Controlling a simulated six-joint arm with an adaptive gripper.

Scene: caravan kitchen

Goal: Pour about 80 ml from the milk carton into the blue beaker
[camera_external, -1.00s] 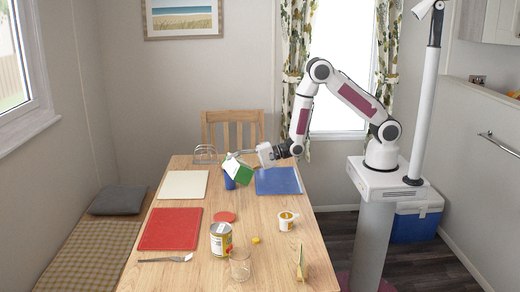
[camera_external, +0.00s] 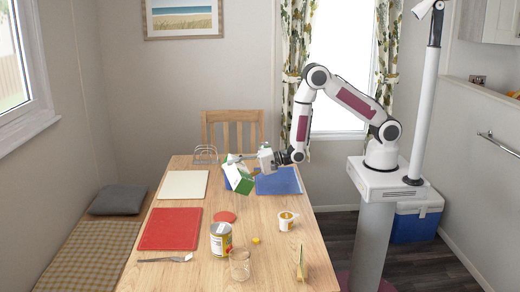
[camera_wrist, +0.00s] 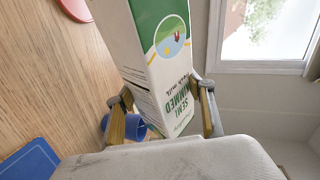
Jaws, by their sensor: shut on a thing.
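The green and white milk carton (camera_external: 242,180) is tilted in the external view, above the far part of the table. My gripper (camera_external: 243,160) is shut on it. In the wrist view the carton (camera_wrist: 160,75) sits between both fingers of my gripper (camera_wrist: 163,105). The blue beaker (camera_external: 228,184) is close beside the carton and mostly hidden by it in the external view. The beaker also shows in the wrist view (camera_wrist: 136,128), partly behind the left finger. I cannot see the carton's spout, any milk flowing, or the level in the beaker.
A blue mat (camera_external: 285,181) lies right of the carton and a cream mat (camera_external: 183,185) left. A toast rack (camera_external: 205,154) stands behind. A red mat (camera_external: 170,229), red disc (camera_external: 225,217), tin (camera_external: 221,239), glass (camera_external: 240,265) and white cup (camera_external: 287,220) are nearer the front.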

